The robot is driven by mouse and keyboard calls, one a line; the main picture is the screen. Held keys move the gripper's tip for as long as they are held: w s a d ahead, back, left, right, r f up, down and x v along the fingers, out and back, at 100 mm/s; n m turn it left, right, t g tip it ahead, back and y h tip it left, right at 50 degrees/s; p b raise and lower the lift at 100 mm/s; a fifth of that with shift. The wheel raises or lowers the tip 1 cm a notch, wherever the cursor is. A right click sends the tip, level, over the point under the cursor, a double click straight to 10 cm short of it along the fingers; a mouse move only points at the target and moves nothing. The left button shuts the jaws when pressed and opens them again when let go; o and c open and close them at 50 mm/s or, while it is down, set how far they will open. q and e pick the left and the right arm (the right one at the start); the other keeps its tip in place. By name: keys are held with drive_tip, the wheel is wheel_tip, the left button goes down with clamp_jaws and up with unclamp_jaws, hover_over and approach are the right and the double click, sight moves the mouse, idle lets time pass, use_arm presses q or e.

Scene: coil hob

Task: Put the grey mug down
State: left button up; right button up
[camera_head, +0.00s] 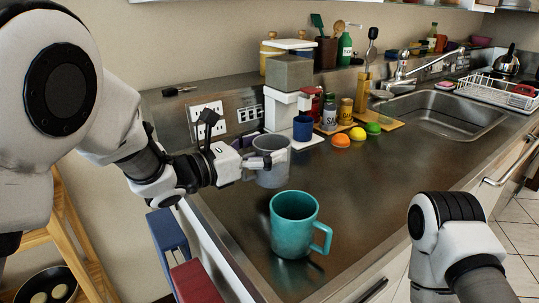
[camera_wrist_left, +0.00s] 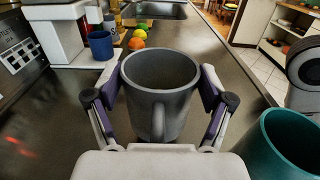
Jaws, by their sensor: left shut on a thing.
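The grey mug (camera_head: 272,168) is upright over the left part of the dark metal counter. My left gripper (camera_head: 263,160) is shut on it. In the left wrist view the grey mug (camera_wrist_left: 158,100) stands between the two fingers, with its handle towards my wrist. I cannot tell whether its base touches the counter. A larger teal mug (camera_head: 293,222) stands upright nearer the front, its handle to the right; it also shows in the left wrist view (camera_wrist_left: 285,145). My right arm shows at the lower right, but its gripper is out of view.
A white coffee machine (camera_head: 283,108) with a blue cup (camera_head: 303,128) stands behind the grey mug. Jars and orange, yellow and green halves (camera_head: 357,133) lie to its right. The sink (camera_head: 440,112) is further right. The counter right of the teal mug is clear.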

use_arm(q)
drive_tip(key=shift+w+d, duration=0.3)
drive_tip(key=shift+w, duration=0.25)
drive_tip(key=shift+w+d+f, duration=0.1)
drive_tip(key=shift+w+f, duration=0.05)
drive_tip(key=shift+f, duration=0.1)
wheel_tip(320, 180, down, 3)
drive_tip(key=shift+f, duration=0.1)
drive_tip(key=o, duration=1.5)
